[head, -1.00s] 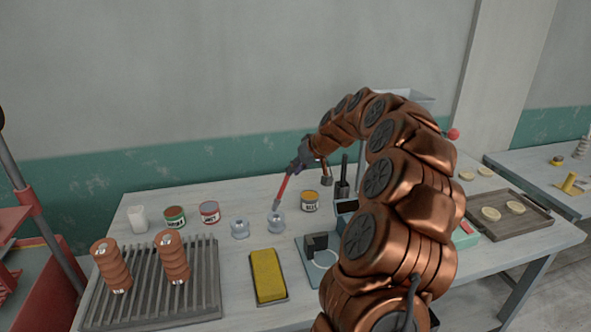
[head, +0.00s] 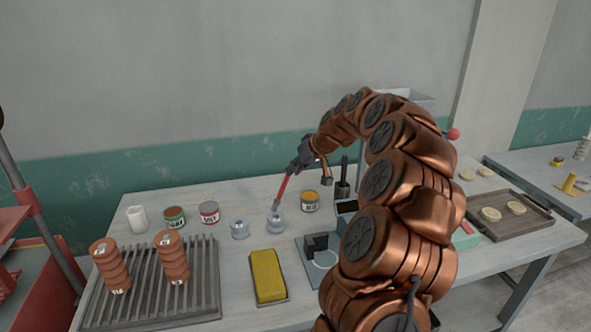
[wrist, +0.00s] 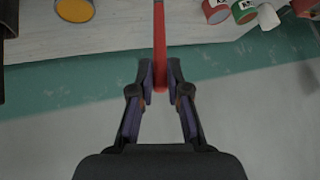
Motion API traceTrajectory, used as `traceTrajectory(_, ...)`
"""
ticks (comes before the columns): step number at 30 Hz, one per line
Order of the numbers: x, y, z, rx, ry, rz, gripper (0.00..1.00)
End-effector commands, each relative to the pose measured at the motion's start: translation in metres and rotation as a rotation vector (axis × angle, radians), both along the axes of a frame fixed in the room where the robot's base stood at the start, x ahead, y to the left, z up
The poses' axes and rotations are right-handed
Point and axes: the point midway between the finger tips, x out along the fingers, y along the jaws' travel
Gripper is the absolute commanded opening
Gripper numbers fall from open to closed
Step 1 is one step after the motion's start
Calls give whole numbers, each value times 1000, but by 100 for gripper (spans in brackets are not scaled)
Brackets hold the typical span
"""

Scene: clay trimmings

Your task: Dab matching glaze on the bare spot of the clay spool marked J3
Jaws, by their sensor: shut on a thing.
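My gripper (head: 297,163) is shut on a red-handled brush (head: 283,188), which slants down to the left. Its tip is at the mouth of the right glass jar (head: 276,224); I cannot tell how far inside. In the wrist view the red handle (wrist: 159,30) runs between both fingers. Two ribbed terracotta spools, the left one (head: 113,270) and the right one (head: 172,262), stand on a slatted grey rack (head: 207,300). Their top tags are too small to read, and I cannot make out a bare spot. Glaze tins stand behind: green-labelled (head: 174,220), red-and-white (head: 209,214) and yellow-filled (head: 310,203).
A second glass jar (head: 240,230) stands left of the brush. A yellow sponge (head: 267,275) lies in front on a dark tray. A white cup (head: 137,219) stands at the back left. A wooden tray (head: 480,230) with pale discs is at right. My arm hides part of the table.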

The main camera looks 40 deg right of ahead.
Motion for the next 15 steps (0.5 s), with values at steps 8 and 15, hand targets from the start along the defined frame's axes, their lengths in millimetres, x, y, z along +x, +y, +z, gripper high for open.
traceTrajectory(8, 0, 0, 0, 0, 0, 0, 0)
traceTrajectory(15, 0, 0, 4, -1, -1, 1, 0)
